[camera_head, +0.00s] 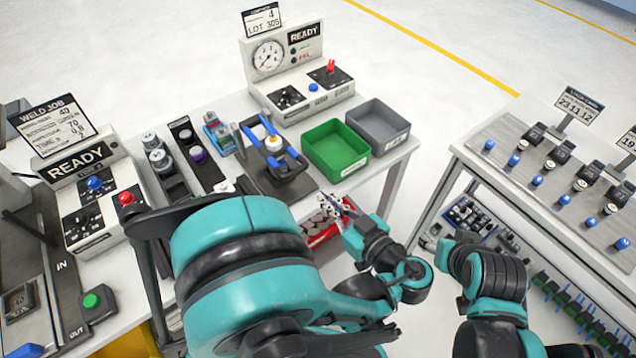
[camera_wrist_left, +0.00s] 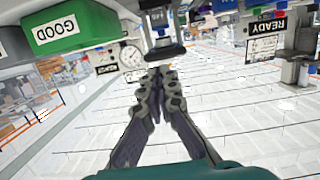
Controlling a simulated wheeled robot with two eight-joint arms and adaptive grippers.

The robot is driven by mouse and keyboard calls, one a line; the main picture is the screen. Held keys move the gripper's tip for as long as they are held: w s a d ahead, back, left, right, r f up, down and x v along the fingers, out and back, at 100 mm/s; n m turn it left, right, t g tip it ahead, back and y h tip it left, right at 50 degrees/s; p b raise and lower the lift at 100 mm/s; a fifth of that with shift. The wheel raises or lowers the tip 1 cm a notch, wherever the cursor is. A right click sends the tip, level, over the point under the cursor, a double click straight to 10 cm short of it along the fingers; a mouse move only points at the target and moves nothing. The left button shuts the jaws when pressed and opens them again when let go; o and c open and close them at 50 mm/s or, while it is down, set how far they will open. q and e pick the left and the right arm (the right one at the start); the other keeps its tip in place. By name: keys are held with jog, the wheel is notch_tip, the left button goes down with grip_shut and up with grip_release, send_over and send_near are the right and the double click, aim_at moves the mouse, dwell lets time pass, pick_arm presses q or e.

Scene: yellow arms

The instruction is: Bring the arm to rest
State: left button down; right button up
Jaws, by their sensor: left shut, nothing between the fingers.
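My left arm, teal and black, fills the lower middle of the head view. Its gripper (camera_head: 335,206) is low beside the front edge of the bench, near a red bin (camera_head: 318,236) below the top. In the left wrist view the two dark fingers of this gripper (camera_wrist_left: 156,80) are together at the tips, with nothing between them. My right arm shows as teal links at the lower right of the head view, and its gripper is not visible.
The bench (camera_head: 400,160) holds a green bin (camera_head: 335,150), a grey bin (camera_head: 377,127), a clamp fixture (camera_head: 272,150), a gauge box (camera_head: 298,75) and a weld control box (camera_head: 85,195). A second table (camera_head: 480,150) stands right, past a narrow floor gap.

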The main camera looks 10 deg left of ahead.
pick_arm(q)
jog(key=shift+d+f, duration=0.1)
jog(key=shift+f, duration=0.1)
dwell(0.5)
jog(key=a+f+m+g+h, duration=0.35)
jog(key=a+m+h, duration=0.2)
jog(key=a, duration=0.35)
jog(key=shift+s+a+r+m+h, duration=0.2)
jog(key=shift+s+r+m+h, duration=0.4)
jog(key=shift+h, duration=0.5)
jog(key=shift+s+a+r+m+h, duration=0.25)
jog(key=shift+s+m+h, duration=0.6)
jog(key=shift+h, duration=0.2)
jog(key=shift+s+a+r+m+h, duration=0.2)
jog(key=shift+s+r+m+h, duration=0.4)
jog(key=shift+h, duration=0.5)
jog(key=shift+s+f, duration=0.1)
jog(key=shift+f, duration=0.1)
